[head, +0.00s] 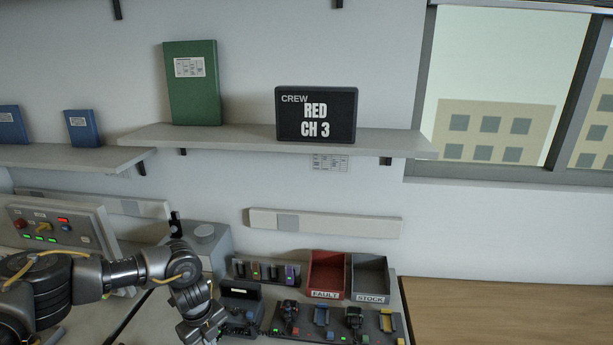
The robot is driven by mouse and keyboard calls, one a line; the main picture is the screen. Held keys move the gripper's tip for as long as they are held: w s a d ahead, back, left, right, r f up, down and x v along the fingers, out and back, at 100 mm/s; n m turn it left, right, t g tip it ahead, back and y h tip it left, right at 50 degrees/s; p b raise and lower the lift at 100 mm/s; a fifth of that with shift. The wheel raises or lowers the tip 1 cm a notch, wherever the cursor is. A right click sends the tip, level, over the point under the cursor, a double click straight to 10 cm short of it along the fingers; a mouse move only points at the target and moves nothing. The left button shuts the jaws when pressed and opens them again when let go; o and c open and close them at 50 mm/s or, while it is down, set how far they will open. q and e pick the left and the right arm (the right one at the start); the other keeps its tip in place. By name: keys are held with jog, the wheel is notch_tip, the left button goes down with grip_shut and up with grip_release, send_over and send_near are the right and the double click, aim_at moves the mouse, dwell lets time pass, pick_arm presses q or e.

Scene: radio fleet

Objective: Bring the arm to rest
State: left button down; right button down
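My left arm (120,271) comes in from the left, reaches over the bench and bends down at the wrist. Its far end, with my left gripper (207,326), is low in the picture beside the dark radio gear. The fingers are not clear there, so I cannot tell whether they are open or shut, or whether they hold anything. My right arm and gripper are not in view.
A charger rack (325,325) with several radios stands right of my wrist. Behind it are a small battery rack (266,271), a red FAULT bin (327,272) and a grey STOCK bin (370,277). A control panel (60,225) stands left. The wooden surface (510,310) at right is clear.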

pick_arm(q)
jog(key=s+d+f+t+h, duration=0.1)
jog(key=s+d+f+h, duration=0.25)
jog(key=d, duration=0.65)
jog(key=s+d+f+h, duration=0.2)
jog(key=s+d, duration=0.3)
jog(key=d, duration=0.5)
jog(key=s+d+r+n+t+h, duration=0.3)
jog(key=s+d+r+n, duration=0.15)
jog(key=d, duration=0.45)
jog(key=s+a+f+n+y, duration=0.1)
jog(key=s+a+n+y, duration=0.2)
jog(key=s+a+n, duration=0.55)
jog(key=s+a+n+y, duration=0.3)
jog(key=a+n, duration=0.2)
jog(key=a, duration=0.6)
jog(key=s+a+f+n+y, duration=0.1)
jog(key=s+a+n+y, duration=0.2)
jog(key=s+a+n, duration=0.45)
notch_tip(320, 180, down, 33)
jog(key=a+m+g+b, duration=0.2)
jog(key=b, duration=0.4)
jog(key=s+a+f+g+b, duration=0.1)
jog(key=s+a+f+b, duration=0.2)
jog(key=s+f, duration=1.3)
notch_tip(320, 180, down, 3)
jog(key=shift+s+r+b, duration=0.1)
jog(key=shift+s+b, duration=0.2)
jog(key=shift+b, duration=0.1)
